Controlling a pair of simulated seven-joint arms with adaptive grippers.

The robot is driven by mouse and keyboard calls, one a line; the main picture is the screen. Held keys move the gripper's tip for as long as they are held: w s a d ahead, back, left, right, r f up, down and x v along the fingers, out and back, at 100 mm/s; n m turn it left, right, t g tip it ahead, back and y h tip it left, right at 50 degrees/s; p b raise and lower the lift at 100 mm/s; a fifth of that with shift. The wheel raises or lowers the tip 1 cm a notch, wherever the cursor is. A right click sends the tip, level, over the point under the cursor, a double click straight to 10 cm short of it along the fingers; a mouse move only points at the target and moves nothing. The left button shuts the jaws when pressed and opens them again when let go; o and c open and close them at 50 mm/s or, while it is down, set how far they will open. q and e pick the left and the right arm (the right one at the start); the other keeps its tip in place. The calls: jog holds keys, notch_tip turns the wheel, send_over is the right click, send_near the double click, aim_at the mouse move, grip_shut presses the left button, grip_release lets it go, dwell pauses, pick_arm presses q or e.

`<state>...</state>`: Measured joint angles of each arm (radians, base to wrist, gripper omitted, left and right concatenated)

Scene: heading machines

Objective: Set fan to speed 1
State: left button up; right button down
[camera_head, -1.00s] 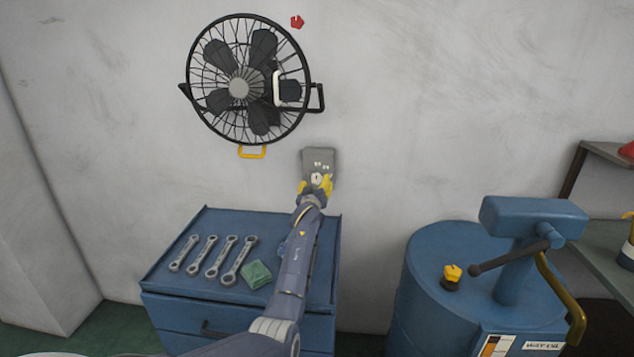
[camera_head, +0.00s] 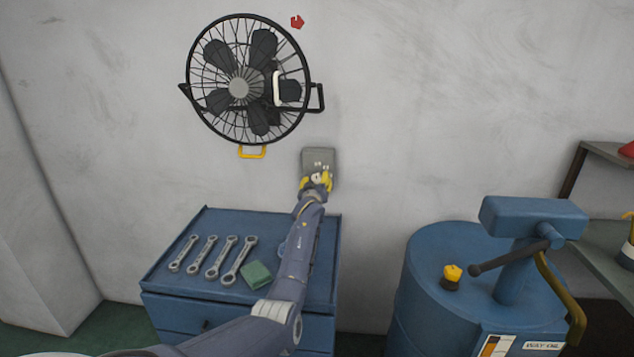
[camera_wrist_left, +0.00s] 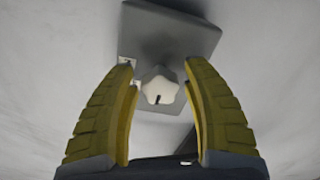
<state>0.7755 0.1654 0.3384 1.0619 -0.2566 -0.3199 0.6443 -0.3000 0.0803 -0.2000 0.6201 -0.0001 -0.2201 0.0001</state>
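The black wall fan (camera_head: 240,88) hangs on the wall at the upper left of the head view. A grey control plate (camera_head: 318,158) is on the wall below and right of it. The plate (camera_wrist_left: 165,30) also shows in the left wrist view, with a pale lobed knob (camera_wrist_left: 159,85) bearing a dark mark at its lower edge. My left gripper (camera_head: 318,180) is at the plate. In the left wrist view its yellow fingers (camera_wrist_left: 158,78) are open on either side of the knob, with gaps on both sides. My right gripper is not in view.
A blue cabinet (camera_head: 160,275) below the plate holds several wrenches (camera_head: 222,257) and a green cloth-like block (camera_head: 256,274). A blue drum (camera_head: 425,290) with a yellow knob (camera_head: 452,272) stands to the right. The wall around the plate is clear.

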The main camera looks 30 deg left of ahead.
pick_arm(q)
grip_shut()
jog(key=shift+m, duration=0.4)
jog(key=m, duration=0.3)
jog(key=shift+a+m, duration=0.1)
jog(key=shift+m, duration=0.3)
jog(key=shift+s+a+m, duration=0.1)
jog(key=shift+m, duration=1.9)
jog(key=shift+o, duration=1.6)
grip_release()
jog(key=v, duration=1.2)
